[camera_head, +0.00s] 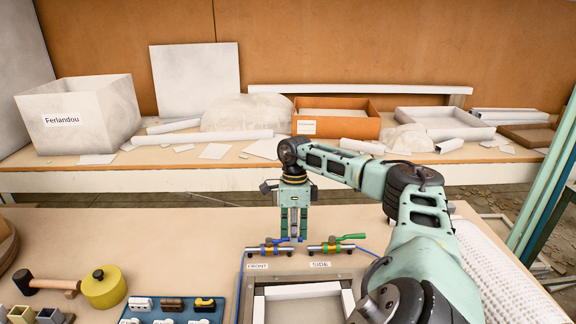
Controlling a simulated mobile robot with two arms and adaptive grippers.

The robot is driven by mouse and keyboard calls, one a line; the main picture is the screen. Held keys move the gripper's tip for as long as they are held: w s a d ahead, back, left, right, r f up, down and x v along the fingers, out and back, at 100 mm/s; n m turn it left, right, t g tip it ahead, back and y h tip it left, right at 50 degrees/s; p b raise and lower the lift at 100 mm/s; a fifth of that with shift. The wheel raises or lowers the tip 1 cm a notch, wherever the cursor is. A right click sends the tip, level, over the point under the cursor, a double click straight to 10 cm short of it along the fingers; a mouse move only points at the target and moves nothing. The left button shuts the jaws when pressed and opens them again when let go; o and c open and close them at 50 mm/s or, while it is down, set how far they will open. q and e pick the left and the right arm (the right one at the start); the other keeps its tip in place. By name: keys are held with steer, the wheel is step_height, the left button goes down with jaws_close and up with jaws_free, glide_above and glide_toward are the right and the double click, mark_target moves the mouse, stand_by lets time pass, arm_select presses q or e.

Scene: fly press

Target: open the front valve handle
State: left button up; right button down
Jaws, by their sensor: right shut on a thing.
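The front valve (268,249) is a brass and metal fitting with a blue handle (281,240), above the label FRONT (257,266). The side valve (331,248) stands to its right with a green handle (350,237), above the label SIDE (320,264). My right gripper (294,238) points straight down from the arm that comes in from the right. Its fingers are shut on the right end of the blue handle and partly hide it. The handle looks roughly in line with the valve body. My left gripper is not in view.
Below the valves is a metal frame with a white rim (303,291). A mallet (45,284), a yellow round pot (104,288) and a blue tray (170,312) lie to the left. A white textured mat (505,268) lies at right. A bench with boxes stands behind.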

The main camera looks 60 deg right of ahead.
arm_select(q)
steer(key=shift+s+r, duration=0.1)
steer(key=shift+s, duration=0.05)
arm_select(e)
steer(key=shift+w+d+r+n, duration=0.1)
steer(key=shift+w+d+n, duration=0.1)
steer(key=shift+n, duration=0.2)
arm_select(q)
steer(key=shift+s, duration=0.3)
arm_select(e)
steer(key=c, duration=1.8)
jaws_free()
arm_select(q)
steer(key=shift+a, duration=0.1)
arm_select(e)
steer(key=shift+o, duration=0.2)
step_height(320, 180, up, 12)
steer(key=w+d, duration=0.1)
steer(key=d, duration=0.1)
steer(key=shift+w, duration=0.1)
